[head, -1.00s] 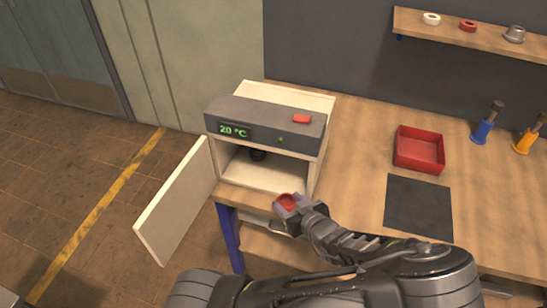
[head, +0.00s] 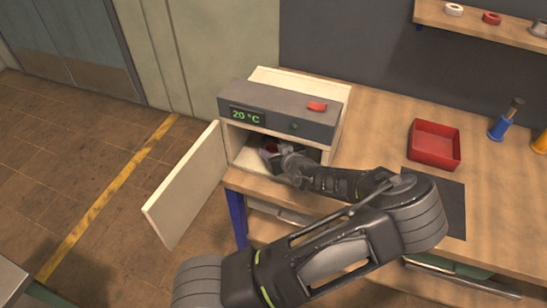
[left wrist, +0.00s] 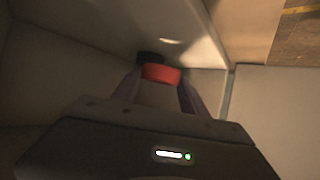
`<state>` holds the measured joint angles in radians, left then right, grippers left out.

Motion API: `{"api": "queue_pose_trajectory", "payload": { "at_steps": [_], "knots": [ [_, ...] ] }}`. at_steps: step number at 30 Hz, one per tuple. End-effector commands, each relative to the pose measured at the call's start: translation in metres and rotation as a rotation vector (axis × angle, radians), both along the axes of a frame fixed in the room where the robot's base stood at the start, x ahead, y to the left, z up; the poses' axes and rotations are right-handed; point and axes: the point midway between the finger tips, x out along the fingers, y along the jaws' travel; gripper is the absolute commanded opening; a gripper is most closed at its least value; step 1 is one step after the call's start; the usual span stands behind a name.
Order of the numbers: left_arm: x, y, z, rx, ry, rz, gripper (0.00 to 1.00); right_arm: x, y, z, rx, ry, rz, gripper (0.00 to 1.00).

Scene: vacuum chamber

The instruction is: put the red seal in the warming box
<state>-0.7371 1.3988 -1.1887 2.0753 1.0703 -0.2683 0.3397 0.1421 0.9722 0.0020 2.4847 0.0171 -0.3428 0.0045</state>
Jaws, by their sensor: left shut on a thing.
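The warming box (head: 279,110) stands at the left end of the bench, with its door (head: 188,187) swung open to the left. Its display (head: 247,116) reads 20 °C. My left gripper (head: 270,148) is inside the box opening, shut on the red seal (head: 270,146). The arm partly hides the opening. In the left wrist view the red seal (left wrist: 161,73) sits between the fingertips, near the pale inner walls. I cannot tell whether it touches the box floor. My right gripper is in neither view.
A dark round thing (left wrist: 150,57) lies just beyond the seal inside the box. A red tray (head: 434,144) and a dark mat (head: 447,200) lie right of the box. A shelf (head: 470,20) holds several rings and parts.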

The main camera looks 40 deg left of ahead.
Motion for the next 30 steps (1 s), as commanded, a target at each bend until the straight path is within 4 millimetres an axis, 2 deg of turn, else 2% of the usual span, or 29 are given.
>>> {"api": "queue_pose_trajectory", "payload": {
  "at_steps": [3, 12, 21, 30],
  "knots": [
    [0.004, 0.009, -0.001, 0.001, 0.000, 0.000, 0.07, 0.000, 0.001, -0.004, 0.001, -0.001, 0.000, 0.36],
    [0.004, 0.009, 0.000, 0.001, 0.001, -0.002, 0.07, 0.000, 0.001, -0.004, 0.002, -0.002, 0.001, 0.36],
    [0.004, 0.009, -0.036, 0.002, 0.000, -0.002, 0.07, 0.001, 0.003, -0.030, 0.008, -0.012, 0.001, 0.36],
    [0.004, 0.009, -0.035, 0.001, 0.001, -0.002, 0.07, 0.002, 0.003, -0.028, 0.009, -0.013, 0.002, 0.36]
  ]
}}
